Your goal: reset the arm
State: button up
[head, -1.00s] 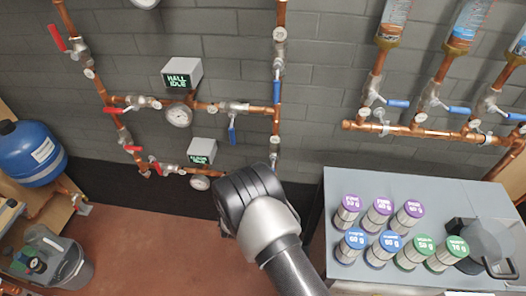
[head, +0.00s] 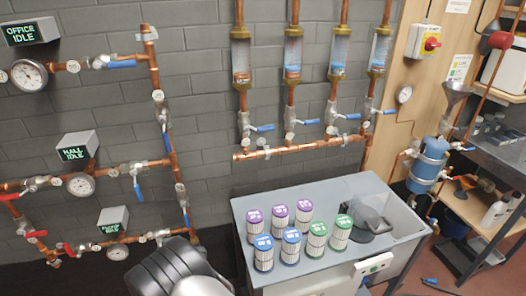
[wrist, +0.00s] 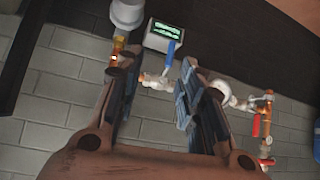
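My arm (head: 175,270) shows at the bottom of the head view, in front of the wall pipes and left of the grey bench; the gripper itself is not visible there. In the wrist view my gripper (wrist: 155,95) is open, its two dark fingers apart with nothing held between them. Beyond the fingers are a blue-handled valve (wrist: 170,52), a display box with green text (wrist: 163,36) and copper pipe. I cannot tell how far the fingertips are from these.
A grey bench (head: 345,200) holds several purple-, blue- and green-topped canisters (head: 290,240) and a dark grey object (head: 370,222). Copper pipes with red and blue valves line the wall. A blue tank (head: 428,165) and shelves stand at right.

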jog(key=w+d+r+m+t+h, duration=0.1)
jog(key=w+d+r, duration=0.3)
jog(key=d+r, duration=0.15)
jog(key=w+d+r+m+h, duration=0.1)
jog(key=w+d+r+h, duration=0.2)
jog(key=r, duration=0.4)
jog(key=w+d+r+m+t, duration=0.1)
jog(key=w+d+r, duration=0.35)
jog(key=r, duration=0.25)
jog(key=s+d+r+m+g+h, duration=0.1)
jog(key=s+d+r+h, duration=0.1)
jog(key=d+r, duration=0.65)
jog(key=s+d+r+m+g+h, duration=0.1)
jog(key=d+r+h, duration=0.2)
jog(key=d+r, duration=0.55)
jog(key=s+d+r+m+g, duration=0.1)
jog(key=s+d+r, duration=0.2)
jog(key=s+d, duration=0.45)
jog(key=s+d+r+m+g, duration=0.1)
jog(key=s+d+r+g, duration=0.1)
jog(key=s+d, duration=0.55)
jog(key=s+n+g+y, duration=0.1)
jog(key=s+y, duration=0.4)
jog(key=s, duration=1.3)
jog(key=shift+s+a+f+n, duration=0.3)
jog(key=shift+a+n, duration=0.15)
jog(key=shift+n, duration=0.05)
